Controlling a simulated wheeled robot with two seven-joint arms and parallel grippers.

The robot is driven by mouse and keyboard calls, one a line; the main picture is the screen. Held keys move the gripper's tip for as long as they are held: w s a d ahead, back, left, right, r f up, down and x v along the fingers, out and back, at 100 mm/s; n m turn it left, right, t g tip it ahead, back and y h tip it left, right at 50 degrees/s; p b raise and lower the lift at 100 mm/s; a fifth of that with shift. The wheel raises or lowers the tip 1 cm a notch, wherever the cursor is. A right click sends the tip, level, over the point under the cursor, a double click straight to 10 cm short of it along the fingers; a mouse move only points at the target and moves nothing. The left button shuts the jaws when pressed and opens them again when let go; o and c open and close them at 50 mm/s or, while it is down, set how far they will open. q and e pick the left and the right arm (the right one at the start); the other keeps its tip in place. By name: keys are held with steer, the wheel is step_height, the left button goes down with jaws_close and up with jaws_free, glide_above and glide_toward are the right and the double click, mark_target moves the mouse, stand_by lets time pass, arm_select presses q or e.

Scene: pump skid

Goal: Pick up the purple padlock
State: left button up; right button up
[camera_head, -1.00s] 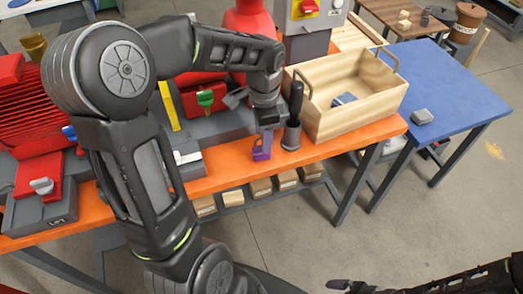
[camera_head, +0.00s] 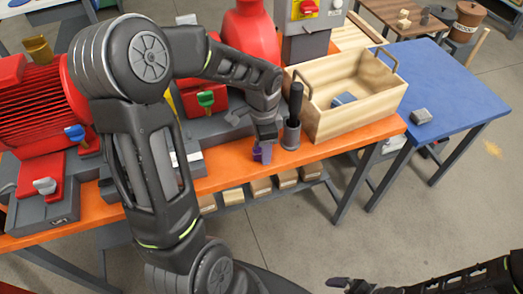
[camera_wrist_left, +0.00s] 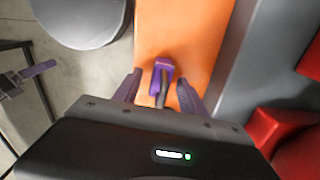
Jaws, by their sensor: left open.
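The purple padlock (camera_wrist_left: 165,65) with its grey shackle shows in the left wrist view, over the orange bench top (camera_wrist_left: 180,30). My left gripper (camera_wrist_left: 159,92) is open, with one purple finger on each side of the padlock's shackle. I cannot tell whether the fingers touch it. In the head view my left gripper (camera_head: 264,153) points down near the bench's front edge; the fingers and padlock blend into one small purple patch there. My right gripper (camera_head: 338,283) shows only in part at the bottom right, and its opening is unclear.
A grey cup (camera_head: 291,135) with a black-handled tool stands just right of my left gripper. A wooden crate (camera_head: 350,122) stands behind it. Red and grey pump parts (camera_head: 40,110) fill the bench's left. A blue table (camera_head: 455,95) with a grey block adjoins at right.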

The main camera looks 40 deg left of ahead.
arm_select(q)
steer(key=shift+c, duration=0.2)
jaws_close()
stand_by(0.4)
